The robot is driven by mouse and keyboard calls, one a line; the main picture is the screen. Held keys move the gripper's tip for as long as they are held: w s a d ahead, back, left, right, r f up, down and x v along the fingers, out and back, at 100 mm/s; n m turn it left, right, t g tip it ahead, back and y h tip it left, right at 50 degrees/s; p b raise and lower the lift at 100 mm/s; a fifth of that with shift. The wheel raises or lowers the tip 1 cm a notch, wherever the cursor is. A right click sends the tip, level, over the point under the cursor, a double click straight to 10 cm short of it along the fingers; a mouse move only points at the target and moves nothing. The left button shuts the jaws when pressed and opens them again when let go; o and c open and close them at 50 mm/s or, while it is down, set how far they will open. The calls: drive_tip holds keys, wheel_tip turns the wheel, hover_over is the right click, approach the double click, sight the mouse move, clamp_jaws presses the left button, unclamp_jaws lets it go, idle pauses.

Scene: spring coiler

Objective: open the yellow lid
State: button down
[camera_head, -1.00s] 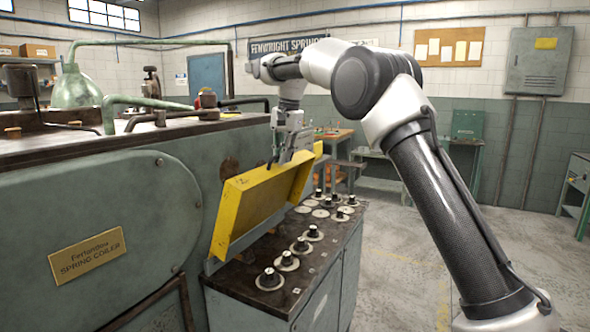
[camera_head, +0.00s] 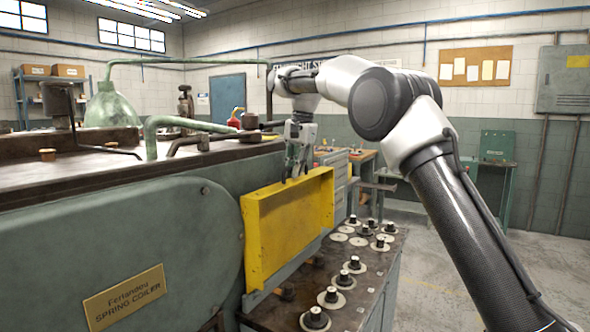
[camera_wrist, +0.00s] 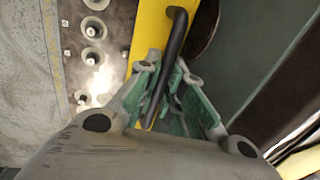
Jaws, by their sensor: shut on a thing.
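The yellow lid (camera_head: 295,228) stands raised, close to upright, along the side of the green spring coiler. Its hollow, rimmed face is towards the knobs on the right. My gripper (camera_head: 297,170) is at the lid's upper edge. In the wrist view my gripper (camera_wrist: 172,95) is shut on a dark bar handle (camera_wrist: 172,45), which runs between its green-padded fingers. The yellow lid (camera_wrist: 147,30) shows beside the handle there. The handle is mostly hidden in the head view.
A control top (camera_head: 375,286) with several black knobs on pale discs lies right of the lid. The coiler body (camera_head: 110,225) with its nameplate fills the left. Green pipes (camera_head: 180,122) run above it. Open floor (camera_head: 440,290) lies to the right.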

drive_tip(key=c, duration=1.5)
unclamp_jaws()
drive_tip(key=shift+s+a, duration=0.1)
drive_tip(key=r, duration=0.5)
drive_tip(key=d+r, duration=0.1)
drive_tip(key=r, duration=0.1)
drive_tip(key=shift+s+r, duration=0.2)
drive_tip(key=shift+s, duration=0.15)
drive_tip(key=shift+d, duration=0.1)
